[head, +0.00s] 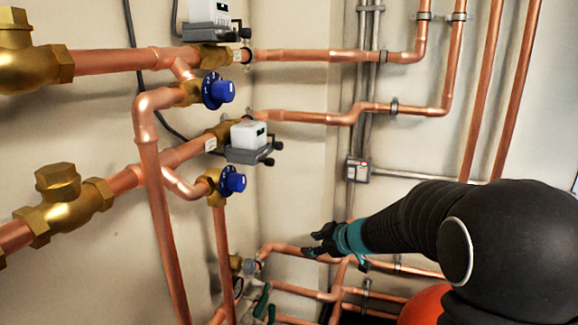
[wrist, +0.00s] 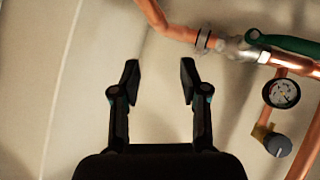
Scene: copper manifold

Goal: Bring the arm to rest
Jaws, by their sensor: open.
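My gripper (head: 318,243) is at the end of my black arm in the lower right half of the head view. It reaches left, in front of the lower copper pipes. In the wrist view my gripper (wrist: 159,82) has its two fingers apart, with only the pale wall between them. It holds nothing and touches nothing that I can see.
Copper pipes with blue-knobbed valves (head: 218,90) run along the left wall. A green-handled valve (head: 262,300) sits low. In the wrist view, a green lever (wrist: 285,44) and a pressure gauge (wrist: 281,93) are right of the fingers. The wall left of them is bare.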

